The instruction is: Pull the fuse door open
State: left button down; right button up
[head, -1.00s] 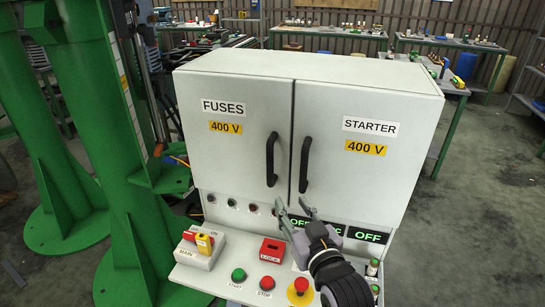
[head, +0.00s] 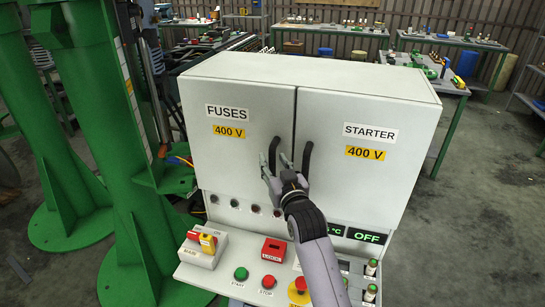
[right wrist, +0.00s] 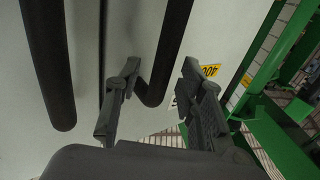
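The fuse door (head: 235,115) is the left door of the light grey cabinet, labelled FUSES 400 V, and stands shut. Its black vertical handle (head: 275,148) is partly hidden by my right gripper (head: 273,160). In the right wrist view the open right gripper (right wrist: 160,82) has one finger on each side of the lower end of the fuse handle (right wrist: 168,55). Gaps show between fingers and handle, so it is not clamped. My left gripper is not in view.
The starter door (head: 355,165) is shut, with its handle (head: 307,160) close right of my gripper. Below lies a sloped panel with a red LOCK block (head: 273,251), buttons and a MAIN switch (head: 202,246). Green columns (head: 95,130) stand at the left.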

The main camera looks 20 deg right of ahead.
jog(key=shift+w, duration=0.8)
grip_shut()
dwell(0.4)
